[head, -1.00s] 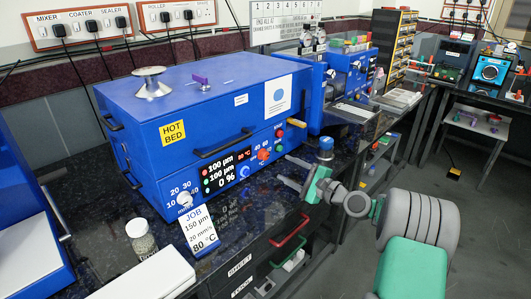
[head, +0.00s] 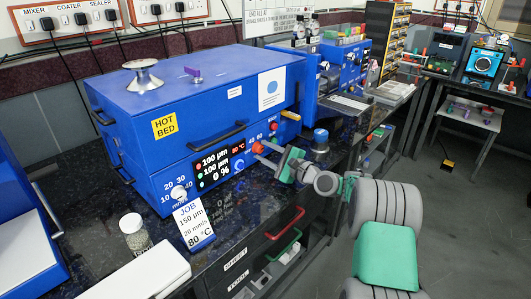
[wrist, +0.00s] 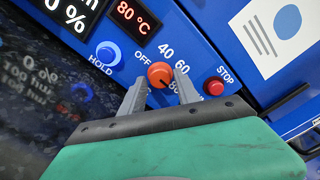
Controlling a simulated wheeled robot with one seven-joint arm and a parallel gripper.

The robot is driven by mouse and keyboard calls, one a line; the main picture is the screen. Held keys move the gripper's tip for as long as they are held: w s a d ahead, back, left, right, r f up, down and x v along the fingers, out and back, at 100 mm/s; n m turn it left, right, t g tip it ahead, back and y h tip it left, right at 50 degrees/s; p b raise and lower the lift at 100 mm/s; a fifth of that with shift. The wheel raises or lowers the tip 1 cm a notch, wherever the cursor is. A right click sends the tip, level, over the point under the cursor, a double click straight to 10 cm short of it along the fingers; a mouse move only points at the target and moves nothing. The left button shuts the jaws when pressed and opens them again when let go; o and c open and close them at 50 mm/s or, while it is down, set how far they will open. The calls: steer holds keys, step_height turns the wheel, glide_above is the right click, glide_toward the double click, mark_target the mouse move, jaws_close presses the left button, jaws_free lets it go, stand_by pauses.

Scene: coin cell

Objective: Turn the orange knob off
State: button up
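The orange knob (wrist: 160,75) is on the front panel of the blue hot bed machine (head: 215,85), between the OFF, 40, 60 and 80 labels. Its dark mark points to the lower right, toward 80. It also shows small in the head view (head: 257,148). My gripper (wrist: 160,91) is open, with one finger on each side of the knob. I cannot tell whether the fingers touch it. The temperature display (wrist: 134,18) above the knob reads 80 °C.
A red STOP button (wrist: 214,86) is right of the knob, and a blue-lit HOLD knob (wrist: 108,54) is left. A blue-topped cylinder (head: 320,140) stands on the dark bench to the right. A job card (head: 193,225) stands in front of the machine.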

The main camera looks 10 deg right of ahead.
jaws_close()
steer(key=shift+f+n, duration=0.1)
steer(key=shift+n, duration=0.2)
steer(key=n+b, duration=0.2)
steer(key=n, duration=0.1)
steer(key=shift+f+b, duration=0.1)
steer(key=shift+b, duration=0.3)
steer(key=n+b, duration=0.3)
steer(key=n, duration=0.1)
steer(key=shift+n, duration=0.4)
steer(key=n+b, duration=0.7)
steer(key=shift+n+b, duration=0.55)
steer(key=shift+n, duration=0.25)
steer(key=shift+r, duration=0.25)
